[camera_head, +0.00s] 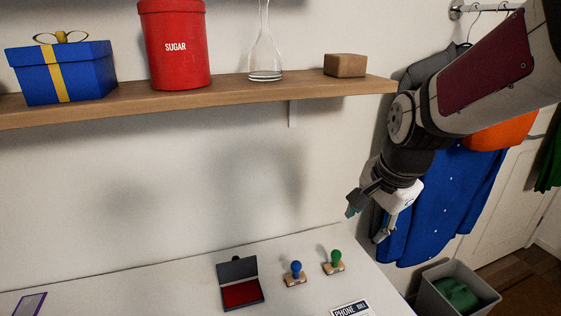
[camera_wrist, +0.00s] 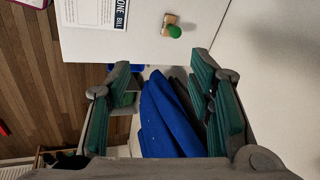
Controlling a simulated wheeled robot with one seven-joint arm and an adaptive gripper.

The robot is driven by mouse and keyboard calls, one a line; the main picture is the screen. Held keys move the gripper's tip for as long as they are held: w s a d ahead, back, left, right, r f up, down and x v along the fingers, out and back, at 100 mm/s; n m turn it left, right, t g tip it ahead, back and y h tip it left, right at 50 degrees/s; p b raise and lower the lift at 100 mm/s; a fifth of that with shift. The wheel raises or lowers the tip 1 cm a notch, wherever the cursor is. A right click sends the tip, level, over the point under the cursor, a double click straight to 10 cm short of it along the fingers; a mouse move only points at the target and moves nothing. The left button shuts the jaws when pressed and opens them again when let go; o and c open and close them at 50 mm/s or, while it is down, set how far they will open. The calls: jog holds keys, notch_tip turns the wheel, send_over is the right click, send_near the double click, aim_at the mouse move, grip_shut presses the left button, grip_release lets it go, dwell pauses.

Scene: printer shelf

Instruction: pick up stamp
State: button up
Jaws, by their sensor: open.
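A stamp with a green knob (camera_head: 335,258) stands upright on the white table near its right end. A second stamp with a blue knob (camera_head: 295,270) stands to its left. The green stamp also shows in the wrist view (camera_wrist: 172,28), near the top. My gripper (camera_head: 367,222) is open and empty, above and to the right of the green stamp in the head view. In the wrist view, its two teal-padded fingers (camera_wrist: 160,105) are spread wide, with nothing between them but the background.
An open ink pad (camera_head: 240,285) and a phone bill (camera_head: 351,309) lie on the table (camera_head: 170,290). A wooden shelf (camera_head: 200,98) with a sugar tin (camera_head: 176,60) and glass flask (camera_head: 265,50) runs above. Hanging clothes (camera_head: 440,200) and a grey bin (camera_head: 455,289) are at the right.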

aim_at(337, 253)
jog(key=w+f+m+b, duration=0.1)
jog(key=w+f+m, duration=0.1)
jog(key=w+f, duration=0.2)
jog(key=w+f+m+b, duration=0.1)
jog(key=w+f+m, duration=0.1)
jog(key=f, duration=0.6)
jog(key=w+f+m+y+b, duration=0.1)
jog(key=w+f+m, duration=0.2)
jog(key=w+f, duration=0.2)
jog(key=shift+x, duration=0.75)
jog(key=shift+s+x, duration=0.2)
jog(key=shift+x, duration=2.6)
jog(key=shift+c, duration=0.5)
grip_shut()
